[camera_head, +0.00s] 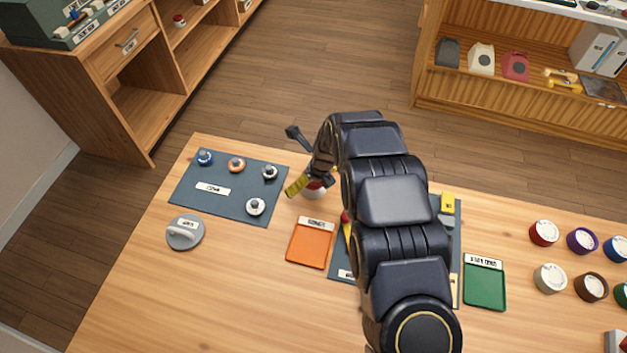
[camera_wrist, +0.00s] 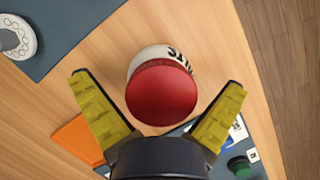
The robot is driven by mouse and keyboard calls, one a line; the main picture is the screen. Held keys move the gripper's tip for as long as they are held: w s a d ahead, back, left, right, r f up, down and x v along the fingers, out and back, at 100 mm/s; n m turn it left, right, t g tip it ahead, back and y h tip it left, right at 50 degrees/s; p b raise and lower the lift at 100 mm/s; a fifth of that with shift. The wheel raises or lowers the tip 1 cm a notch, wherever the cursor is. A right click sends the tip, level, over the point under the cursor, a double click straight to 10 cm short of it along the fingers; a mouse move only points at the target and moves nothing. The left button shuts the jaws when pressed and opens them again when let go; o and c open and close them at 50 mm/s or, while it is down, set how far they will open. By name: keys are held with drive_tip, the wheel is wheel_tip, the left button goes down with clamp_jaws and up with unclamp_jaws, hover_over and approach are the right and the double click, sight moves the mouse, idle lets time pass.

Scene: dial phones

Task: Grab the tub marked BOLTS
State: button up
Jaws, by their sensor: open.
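A small white tub with a red lid (camera_wrist: 162,93) lies between the two yellow-padded fingers of my gripper (camera_wrist: 159,84) in the wrist view. Dark lettering shows on its white side, but it is cut off and I cannot read the word. My gripper is open, with a gap on both sides of the tub. In the head view the same tub (camera_head: 315,190) stands on the wooden table, partly hidden by my gripper (camera_head: 309,182).
A dark mat (camera_head: 228,209) with several dials lies left. An orange tray (camera_head: 309,246) is nearer, and a green tray (camera_head: 485,287) is right. Several round coloured containers, including a red one (camera_head: 543,233), stand far right. A grey lidded disc (camera_head: 184,235) sits left. My arm hides another mat.

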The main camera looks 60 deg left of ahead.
drive_tip(key=shift+a+f, duration=0.15)
drive_tip(key=shift+f, duration=0.25)
drive_tip(key=c, duration=1.2)
drive_tip(key=shift+o, duration=0.2)
